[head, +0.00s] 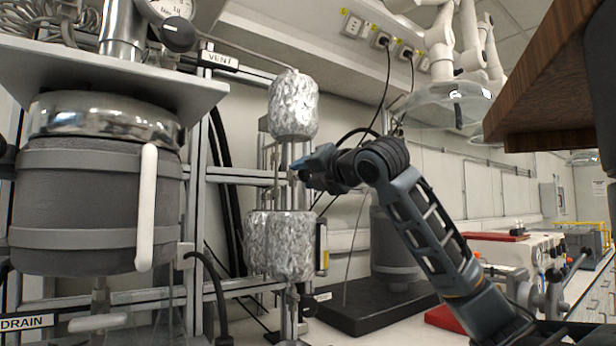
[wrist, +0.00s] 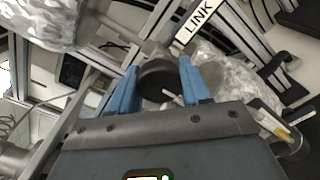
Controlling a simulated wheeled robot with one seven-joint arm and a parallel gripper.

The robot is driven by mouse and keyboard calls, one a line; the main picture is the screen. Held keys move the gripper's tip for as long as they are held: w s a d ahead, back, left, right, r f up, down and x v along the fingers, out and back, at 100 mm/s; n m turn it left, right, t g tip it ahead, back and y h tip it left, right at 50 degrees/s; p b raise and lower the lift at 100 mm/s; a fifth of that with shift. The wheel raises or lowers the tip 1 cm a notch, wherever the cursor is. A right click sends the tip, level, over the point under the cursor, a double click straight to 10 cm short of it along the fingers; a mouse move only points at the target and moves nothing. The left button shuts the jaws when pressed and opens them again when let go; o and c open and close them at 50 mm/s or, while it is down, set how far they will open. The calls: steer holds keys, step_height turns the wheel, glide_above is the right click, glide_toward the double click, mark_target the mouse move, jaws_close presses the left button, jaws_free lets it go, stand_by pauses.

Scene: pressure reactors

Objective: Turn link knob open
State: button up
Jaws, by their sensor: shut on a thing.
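The link knob (wrist: 156,84) is a dark round knob in the wrist view, just below the white LINK label (wrist: 199,20). My gripper (wrist: 158,70) has its two blue fingers on either side of the knob and is shut on it. In the head view my gripper (head: 298,166) reaches in from the right to the metal frame, between the upper foil-wrapped vessel (head: 293,105) and the lower foil-wrapped vessels (head: 283,245). The knob is hidden by my gripper there.
A large grey-jacketed reactor (head: 85,200) with a white handle stands at the left. A VENT label (head: 220,60) and a DRAIN label (head: 22,322) mark other fittings. A wooden shelf edge (head: 545,75) hangs at upper right. Black cables run down behind my arm.

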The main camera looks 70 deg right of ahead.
steer(key=shift+w+a+f, duration=0.1)
steer(key=shift+f, duration=0.1)
steer(key=o, duration=1)
steer(key=shift+r, duration=0.1)
steer(key=shift+o, duration=0.2)
steer(key=v, duration=0.8)
